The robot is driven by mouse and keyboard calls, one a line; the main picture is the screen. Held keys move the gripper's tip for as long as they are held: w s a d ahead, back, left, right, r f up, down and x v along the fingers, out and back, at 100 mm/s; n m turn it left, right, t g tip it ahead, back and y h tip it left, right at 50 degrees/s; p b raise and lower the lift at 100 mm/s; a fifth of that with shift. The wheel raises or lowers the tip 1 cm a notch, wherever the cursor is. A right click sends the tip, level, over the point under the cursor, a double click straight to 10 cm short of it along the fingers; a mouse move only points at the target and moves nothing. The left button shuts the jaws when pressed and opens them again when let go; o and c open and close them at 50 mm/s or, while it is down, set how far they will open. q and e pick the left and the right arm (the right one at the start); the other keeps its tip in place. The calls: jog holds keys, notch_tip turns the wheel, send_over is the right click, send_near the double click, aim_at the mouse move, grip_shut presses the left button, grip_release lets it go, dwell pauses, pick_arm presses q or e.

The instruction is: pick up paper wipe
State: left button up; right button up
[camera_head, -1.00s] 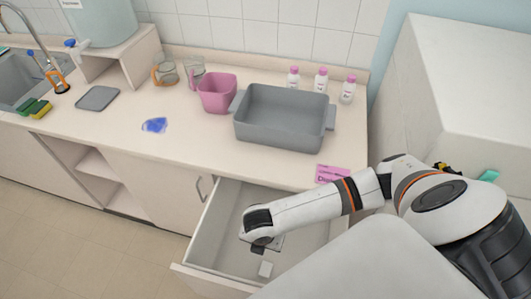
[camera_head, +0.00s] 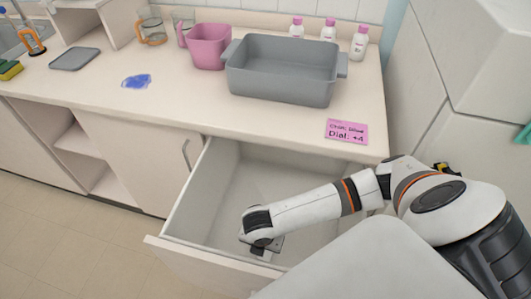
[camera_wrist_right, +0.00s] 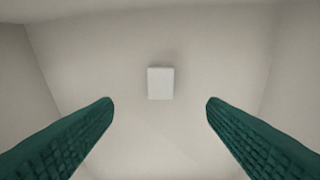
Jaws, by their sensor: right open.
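A small white block-like item, which looks like the paper wipe (camera_wrist_right: 160,83), lies on the drawer floor in the right wrist view. It is ahead of and between the two green fingers and apart from both. My right gripper (camera_wrist_right: 160,108) is open and empty above it. In the head view my right gripper (camera_head: 262,250) is over the open drawer (camera_head: 185,215), pointing down, and the wipe is hidden behind it. My left gripper is not in view.
Drawer walls surround the right gripper. The counter's front middle is clear.

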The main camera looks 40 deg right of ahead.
send_over(266, 252)
jog(key=a, duration=0.1)
jog(key=f, duration=0.4)
jog(key=s+f, duration=0.1)
jog(key=f, duration=0.2)
jog(key=shift+a+b, duration=0.1)
jog(key=shift+b, duration=0.3)
jog(key=shift+w+d+f+b, duration=0.15)
jog(key=shift+f, duration=0.7)
jog(key=shift+w+d+f+b, duration=0.15)
jog(key=shift+f, duration=0.7)
jog(key=shift+w+d+f+b, duration=0.15)
jog(key=shift+f, duration=0.7)
jog(key=c, duration=1.1)
